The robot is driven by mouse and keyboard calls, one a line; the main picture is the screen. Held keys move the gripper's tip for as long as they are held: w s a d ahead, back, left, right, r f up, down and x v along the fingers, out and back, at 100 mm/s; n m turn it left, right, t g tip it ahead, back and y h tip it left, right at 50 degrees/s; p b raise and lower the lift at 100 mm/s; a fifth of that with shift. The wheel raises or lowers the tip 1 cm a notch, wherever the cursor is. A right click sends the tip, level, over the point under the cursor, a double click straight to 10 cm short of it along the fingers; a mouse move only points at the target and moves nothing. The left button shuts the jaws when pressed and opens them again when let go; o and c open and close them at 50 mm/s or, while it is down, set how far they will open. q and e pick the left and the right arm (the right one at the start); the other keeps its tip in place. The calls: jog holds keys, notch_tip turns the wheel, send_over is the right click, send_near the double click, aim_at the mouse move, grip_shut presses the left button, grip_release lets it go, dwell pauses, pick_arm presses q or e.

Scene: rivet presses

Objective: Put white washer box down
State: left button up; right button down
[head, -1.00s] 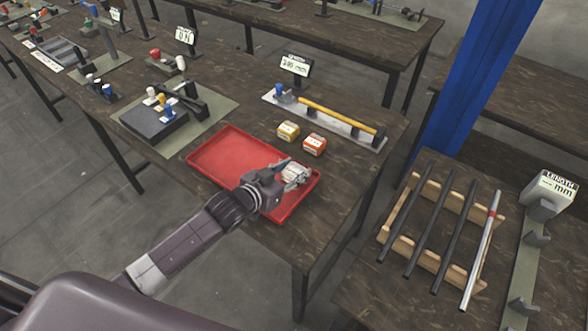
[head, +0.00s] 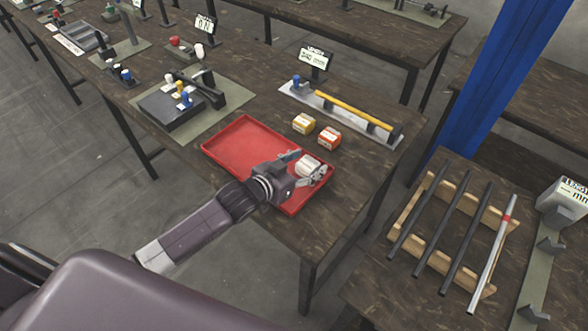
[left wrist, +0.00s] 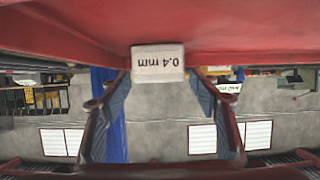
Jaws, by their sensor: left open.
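The white washer box (head: 307,166) is in the right part of the red tray (head: 240,137). In the left wrist view the box (left wrist: 158,65) shows its "0.4 mm" label upside down, against the red tray surface (left wrist: 250,42). My left gripper (head: 312,173) is at the box, over the tray. In the left wrist view its fingers (left wrist: 160,90) are spread on either side of the box, with gaps near it. My right gripper does not show.
A yellow box (head: 303,124) and an orange box (head: 329,139) stand just behind the tray. A gauge stand with a yellow rod (head: 352,112) lies beyond them. A rack of dark rods (head: 440,230) is on the right table. The tray's left part is empty.

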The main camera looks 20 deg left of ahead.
pick_arm(q)
jog(key=b+v, duration=0.1)
jog(key=v, duration=1)
jog(key=shift+s+a+r, duration=0.1)
jog(key=shift+s, duration=0.05)
